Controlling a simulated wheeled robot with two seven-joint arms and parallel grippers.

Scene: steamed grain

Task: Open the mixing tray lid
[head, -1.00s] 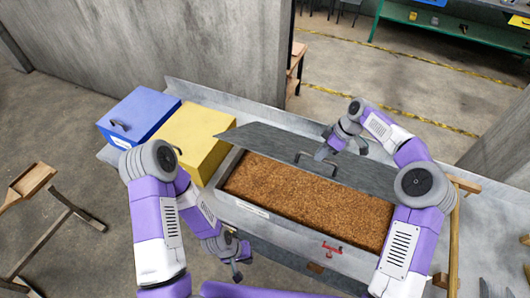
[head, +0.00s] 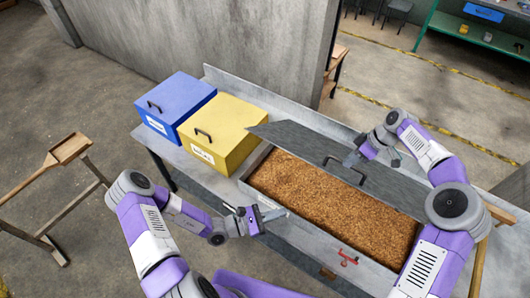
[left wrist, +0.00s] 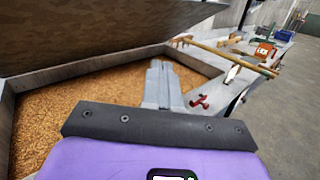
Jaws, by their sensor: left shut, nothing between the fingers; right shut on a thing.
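The mixing tray (head: 330,262) is a grey metal box filled with brown grain (head: 325,200). Its grey lid (head: 310,146) is raised and tilted at the back, leaving the grain uncovered in front. My left gripper (head: 272,214) is shut and empty at the tray's front left wall. In the left wrist view, its closed fingers (left wrist: 157,72) show in front of the grain, with the lid's dark underside (left wrist: 90,30) above.
A blue box (head: 180,100) and a yellow box (head: 222,130), both with handles, stand left of the tray. A wooden stand (head: 70,150) is at far left. A concrete wall (head: 210,40) rises behind.

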